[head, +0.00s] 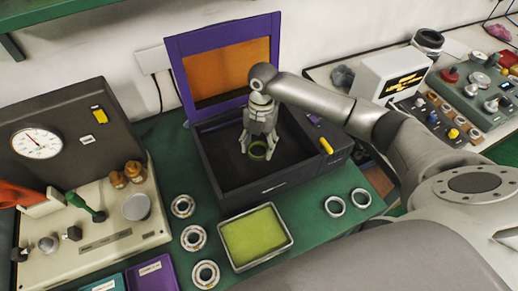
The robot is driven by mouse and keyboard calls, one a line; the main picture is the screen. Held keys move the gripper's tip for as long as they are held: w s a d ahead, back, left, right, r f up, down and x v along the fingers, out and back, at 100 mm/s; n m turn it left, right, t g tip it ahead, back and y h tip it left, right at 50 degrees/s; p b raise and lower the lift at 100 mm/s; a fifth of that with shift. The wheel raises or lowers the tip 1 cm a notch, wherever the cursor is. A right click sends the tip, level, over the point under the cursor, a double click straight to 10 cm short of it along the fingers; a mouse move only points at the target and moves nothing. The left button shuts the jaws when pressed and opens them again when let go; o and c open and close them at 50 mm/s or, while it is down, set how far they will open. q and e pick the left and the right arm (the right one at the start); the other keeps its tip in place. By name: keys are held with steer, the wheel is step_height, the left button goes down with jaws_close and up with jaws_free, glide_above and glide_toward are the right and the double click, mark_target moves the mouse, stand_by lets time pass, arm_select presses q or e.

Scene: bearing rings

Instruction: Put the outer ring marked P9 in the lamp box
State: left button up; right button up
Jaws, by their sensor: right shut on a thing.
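The lamp box (222,198) is a dark open box. Its purple-framed lid with an orange panel (233,75) stands raised at the back. My left gripper is not in view.
A metal tray with yellow-green content (288,241) stands in front of the box. Several bearings (193,238) lie left of it; two plain rings (335,206) lie right. A gauge machine (85,245) stands left, a white display unit (378,82) right.

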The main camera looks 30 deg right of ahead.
mark_target(259, 146)
step_height(259, 146, down, 3)
steer(key=shift+w+d+f, duration=0.1)
steer(key=shift+w+d, duration=0.05)
steer(key=shift+f, duration=0.15)
steer(key=shift+f, duration=0.2)
steer(key=o, duration=1.1)
